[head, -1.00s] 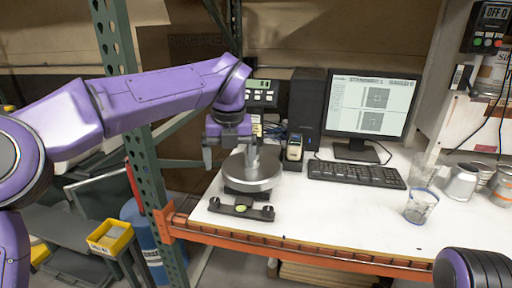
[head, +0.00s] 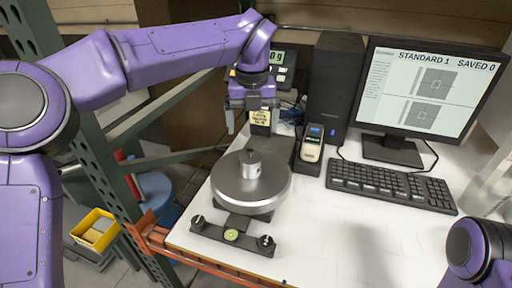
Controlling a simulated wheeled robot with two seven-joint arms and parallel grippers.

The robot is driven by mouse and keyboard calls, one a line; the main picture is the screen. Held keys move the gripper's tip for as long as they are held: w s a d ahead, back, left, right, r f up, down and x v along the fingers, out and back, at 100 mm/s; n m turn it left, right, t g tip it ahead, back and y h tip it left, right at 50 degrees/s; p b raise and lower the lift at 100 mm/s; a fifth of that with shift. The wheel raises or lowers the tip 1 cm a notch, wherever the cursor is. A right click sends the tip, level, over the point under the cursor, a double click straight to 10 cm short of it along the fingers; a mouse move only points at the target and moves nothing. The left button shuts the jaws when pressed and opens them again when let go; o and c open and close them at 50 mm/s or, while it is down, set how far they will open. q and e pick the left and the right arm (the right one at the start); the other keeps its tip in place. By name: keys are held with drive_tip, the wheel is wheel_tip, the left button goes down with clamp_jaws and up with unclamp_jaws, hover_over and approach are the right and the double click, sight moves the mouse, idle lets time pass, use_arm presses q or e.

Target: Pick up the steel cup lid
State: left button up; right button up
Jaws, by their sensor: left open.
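A small steel cylinder (head: 251,164) stands upright near the middle of a round steel pan (head: 230,187). It may be the cup lid or its knob; I cannot tell which. My left gripper (head: 250,122) is open, fingers pointing down. In the picture it lies above and behind the cylinder, apart from it, with a labelled object showing between the fingers. My right arm shows only as a purple joint at the lower right; its gripper is out of view.
A black bar with knobs and a green level (head: 231,235) sits before the pan. The white table (head: 340,245) is clear in front.

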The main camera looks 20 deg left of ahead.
sight(251, 151)
use_arm(q)
drive_tip(key=shift+s+f, duration=0.35)
drive_tip(key=shift+f, duration=0.3)
drive_tip(key=shift+s+f, duration=0.35)
drive_tip(key=shift+f, duration=0.25)
drive_tip(key=shift+s+a+f+p, duration=0.1)
drive_tip(key=shift+s+f+p, duration=0.15)
drive_tip(key=shift+s+p, duration=0.1)
drive_tip(key=w+f, duration=0.1)
drive_tip(key=f, duration=0.1)
drive_tip(key=w+f+p, duration=0.1)
drive_tip(key=f+p, duration=0.1)
drive_tip(key=f, duration=0.1)
drive_tip(key=shift+w+a+f, duration=0.2)
drive_tip(key=shift+w+f, duration=0.15)
drive_tip(key=shift+w, duration=0.05)
drive_tip(key=shift+s, duration=0.35)
drive_tip(key=shift+s+r, duration=0.1)
drive_tip(key=shift+s, duration=0.05)
drive_tip(key=shift+c, duration=0.8)
drive_tip(key=c, duration=1.1)
drive_tip(key=shift+o, duration=0.2)
use_arm(e)
drive_tip(key=r, duration=0.1)
drive_tip(key=s+r, duration=0.1)
drive_tip(key=shift+s+r, duration=0.25)
drive_tip(key=shift+r, duration=0.1)
